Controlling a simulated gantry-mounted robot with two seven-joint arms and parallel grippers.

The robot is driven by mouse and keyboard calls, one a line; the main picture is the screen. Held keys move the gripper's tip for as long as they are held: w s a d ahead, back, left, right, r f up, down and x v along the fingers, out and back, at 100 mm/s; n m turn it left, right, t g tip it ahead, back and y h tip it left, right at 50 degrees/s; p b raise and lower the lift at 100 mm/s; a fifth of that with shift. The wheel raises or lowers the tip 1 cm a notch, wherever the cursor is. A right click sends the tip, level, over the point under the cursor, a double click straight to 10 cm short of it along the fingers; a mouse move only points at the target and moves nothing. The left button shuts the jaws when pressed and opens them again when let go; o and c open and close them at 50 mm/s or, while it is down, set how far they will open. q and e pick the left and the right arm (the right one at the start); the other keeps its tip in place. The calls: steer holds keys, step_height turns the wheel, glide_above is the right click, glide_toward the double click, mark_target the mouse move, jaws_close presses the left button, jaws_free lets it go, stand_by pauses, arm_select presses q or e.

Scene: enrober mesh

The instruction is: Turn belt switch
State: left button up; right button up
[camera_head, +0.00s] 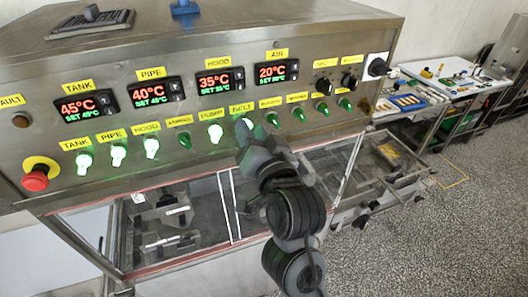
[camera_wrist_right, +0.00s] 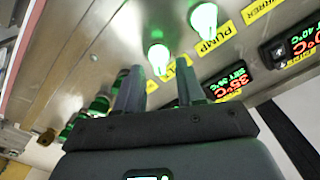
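The belt switch is a lit green-white knob under the yellow BELT label (camera_head: 241,107) on the sloped metal panel. In the right wrist view the lit belt switch (camera_wrist_right: 158,55) shows beyond and between my fingertips. My right gripper (camera_head: 245,140) is at this switch in the head view and partly covers it. In the right wrist view its two fingers (camera_wrist_right: 158,75) stand apart with a gap between them and nothing clearly pinched. I cannot tell whether they touch the knob. My left gripper is not in view.
The lit pump switch (camera_head: 215,132) is close on the left, and a darker green switch (camera_head: 272,119) is close on the right. A red emergency button (camera_head: 36,178) sits at the panel's far left. Below is a glass-covered section (camera_head: 190,215). A worktable stands at the right.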

steer(key=v, duration=0.9)
steer(key=shift+s+p, duration=0.25)
steer(key=shift+p, duration=0.1)
steer(key=shift+d+f, duration=0.1)
steer(key=s+d+f+m+g+h+p, duration=0.1)
steer(key=s+d+f+g+p, duration=0.2)
steer(key=f, duration=0.7)
steer(key=s+d+f+g+h+p, duration=0.1)
steer(key=d+f+g+h, duration=0.1)
steer(key=d+f, duration=0.5)
steer(key=s+d+f+n+g+h+p, duration=0.1)
steer(key=s+d+f+n+g, duration=0.1)
steer(key=s+d+f+g, duration=0.2)
steer(key=s+d+f+n+g+p, duration=0.2)
steer(key=s+d+f+n+g, duration=0.1)
steer(key=s+f, duration=0.8)
steer(key=s+d+g, duration=0.1)
steer(key=s, duration=0.2)
steer(key=shift+d+f+n+h, duration=0.2)
steer(key=shift+n+h, duration=0.1)
steer(key=shift+h, duration=0.1)
